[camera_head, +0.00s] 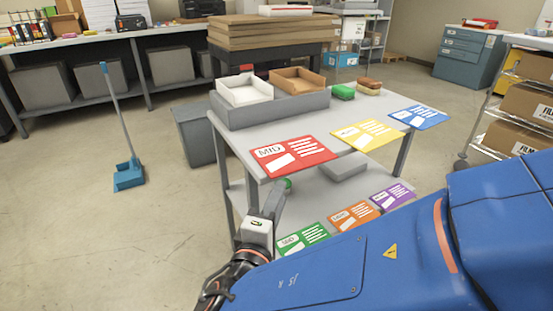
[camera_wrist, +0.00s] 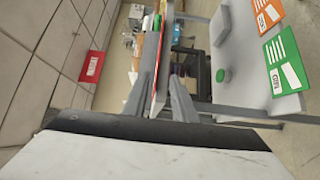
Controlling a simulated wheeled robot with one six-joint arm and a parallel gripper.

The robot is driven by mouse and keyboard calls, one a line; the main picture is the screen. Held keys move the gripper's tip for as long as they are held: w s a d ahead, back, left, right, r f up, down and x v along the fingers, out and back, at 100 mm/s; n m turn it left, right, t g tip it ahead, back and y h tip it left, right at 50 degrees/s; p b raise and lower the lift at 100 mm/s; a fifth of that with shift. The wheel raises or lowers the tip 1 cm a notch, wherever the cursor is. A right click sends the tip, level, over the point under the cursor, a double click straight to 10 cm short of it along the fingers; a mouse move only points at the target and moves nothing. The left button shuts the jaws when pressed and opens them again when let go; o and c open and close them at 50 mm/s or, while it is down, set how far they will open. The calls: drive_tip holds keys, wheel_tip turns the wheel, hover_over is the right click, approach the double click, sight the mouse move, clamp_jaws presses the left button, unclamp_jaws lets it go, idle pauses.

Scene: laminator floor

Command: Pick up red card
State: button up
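The red card (camera_head: 292,156) lies flat at the near left of the upper table top (camera_head: 222,113), with its front edge at or past the table edge. My gripper (camera_head: 274,200) is just below and in front of that edge in the head view. In the wrist view, my gripper (camera_wrist: 162,85) is open, with a finger on either side. The red card shows there nearly edge-on as a thin red and white strip (camera_wrist: 160,50) in the gap between the fingers. I cannot tell whether the fingers touch it.
A yellow card (camera_head: 368,134) and a blue card (camera_head: 419,117) lie beside it. Green (camera_head: 302,238), orange (camera_head: 354,215) and purple (camera_head: 393,195) cards lie on the lower shelf. A grey tray (camera_head: 270,107) stands behind. A wire shelf (camera_head: 495,130) stands right; the left floor is mostly clear.

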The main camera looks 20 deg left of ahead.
sight(286, 174)
drive_tip(key=shift+w+a+r, duration=0.1)
drive_tip(key=shift+w+a, duration=0.05)
drive_tip(key=shift+w, duration=0.9)
drive_tip(key=shift+w+a+r, duration=0.1)
drive_tip(key=shift+w, duration=0.95)
drive_tip(key=shift+w+a+r, duration=0.1)
drive_tip(key=shift+w+a, duration=0.05)
drive_tip(key=shift+w, duration=0.9)
clamp_jaws()
